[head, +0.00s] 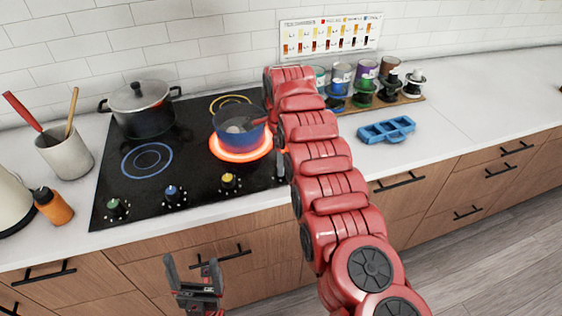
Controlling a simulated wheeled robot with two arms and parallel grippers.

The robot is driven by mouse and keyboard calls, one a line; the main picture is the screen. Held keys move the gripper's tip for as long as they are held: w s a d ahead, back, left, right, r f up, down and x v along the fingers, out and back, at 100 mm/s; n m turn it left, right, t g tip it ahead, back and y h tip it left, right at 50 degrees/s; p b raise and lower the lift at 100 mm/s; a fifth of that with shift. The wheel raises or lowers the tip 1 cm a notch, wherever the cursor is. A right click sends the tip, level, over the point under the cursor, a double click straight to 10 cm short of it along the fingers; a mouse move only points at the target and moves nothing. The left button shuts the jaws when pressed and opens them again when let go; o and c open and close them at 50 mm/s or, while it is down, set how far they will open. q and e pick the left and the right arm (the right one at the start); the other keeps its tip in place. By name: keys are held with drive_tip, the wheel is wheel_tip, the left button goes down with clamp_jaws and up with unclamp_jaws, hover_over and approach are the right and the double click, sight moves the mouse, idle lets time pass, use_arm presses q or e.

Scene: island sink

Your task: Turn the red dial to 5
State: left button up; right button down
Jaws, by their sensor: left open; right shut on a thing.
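The black cooktop (196,178) carries a green dial (117,209), a blue dial (173,195) and a yellow dial (229,182) along its front edge. The red dial is hidden behind my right arm, at the right end of this row. Only a grey sliver of my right gripper (281,164) shows beside the arm, at the cooktop's front right; it is shut on what seems to be the red dial. The dial's setting cannot be read. My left gripper (193,277) is open and empty, low in front of the cabinets, away from the dials.
A blue pot (238,133) stands on the glowing front right burner (240,154). A dark lidded pot (143,116) stands at the back left. A utensil crock (65,150) and orange bottle (53,206) stand left. A blue mold (386,130) and several cups line the right counter.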

drive_tip(key=shift+c, duration=2.2)
unclamp_jaws()
drive_tip(key=shift+r, duration=0.35)
wheel_tip(320, 180, up, 2)
drive_tip(key=shift+w+d+r, duration=0.1)
drive_tip(key=shift+r, duration=0.15)
wheel_tip(320, 180, up, 14)
drive_tip(key=p, duration=1.4)
